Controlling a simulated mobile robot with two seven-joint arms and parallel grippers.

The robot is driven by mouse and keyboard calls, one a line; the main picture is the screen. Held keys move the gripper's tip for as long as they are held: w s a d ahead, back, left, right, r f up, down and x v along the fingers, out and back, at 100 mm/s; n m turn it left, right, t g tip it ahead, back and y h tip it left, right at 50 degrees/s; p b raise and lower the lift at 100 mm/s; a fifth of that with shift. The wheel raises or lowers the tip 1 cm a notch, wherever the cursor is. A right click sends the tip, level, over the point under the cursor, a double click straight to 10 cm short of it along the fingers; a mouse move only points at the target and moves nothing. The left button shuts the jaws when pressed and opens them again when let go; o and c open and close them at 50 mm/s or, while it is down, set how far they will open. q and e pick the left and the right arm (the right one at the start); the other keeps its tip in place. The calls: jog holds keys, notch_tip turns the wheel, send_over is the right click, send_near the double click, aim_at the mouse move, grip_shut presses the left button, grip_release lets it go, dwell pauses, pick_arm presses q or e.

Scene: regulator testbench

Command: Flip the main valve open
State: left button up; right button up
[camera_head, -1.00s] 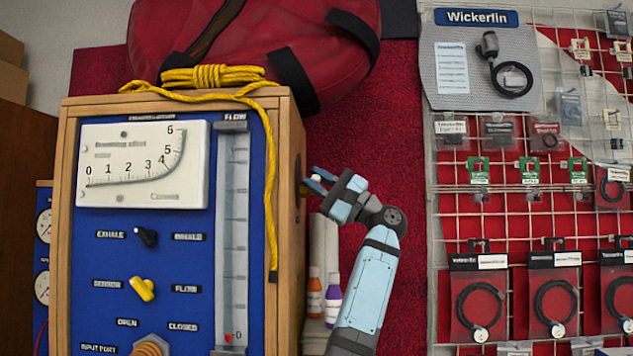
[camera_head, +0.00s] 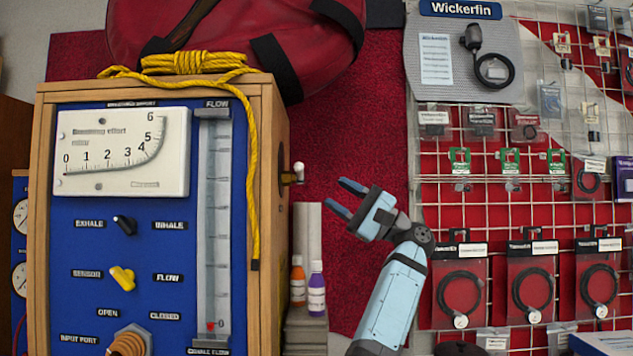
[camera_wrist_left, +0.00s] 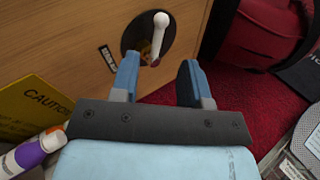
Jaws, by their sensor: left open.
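The main valve has a white lever (camera_head: 299,168) on the right side wall of the wooden test box (camera_head: 282,100). In the left wrist view the white lever (camera_wrist_left: 161,24) stands over a brass-coloured stub in a round black recess (camera_wrist_left: 130,38). The lever points toward the top of that picture. My left gripper (camera_head: 338,197) is open and empty, to the right of and a little below the lever, not touching it. In the left wrist view its two blue fingers (camera_wrist_left: 158,76) are spread, with the lever beyond them. My right gripper is not in view.
Orange and purple bottles (camera_head: 316,290) stand beside the box, below the valve. Yellow rope (camera_head: 254,170) hangs over the box's front corner. A red bag (camera_head: 235,45) lies behind. A wire rack of packaged parts (camera_head: 510,160) fills the right side.

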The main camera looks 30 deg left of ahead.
pick_arm(q)
jog(key=v, duration=0.3)
jog(key=shift+w+d+f, duration=0.15)
jog(key=shift+d+f, duration=0.1)
jog(key=shift+d, duration=0.05)
jog(key=shift+r, duration=0.1)
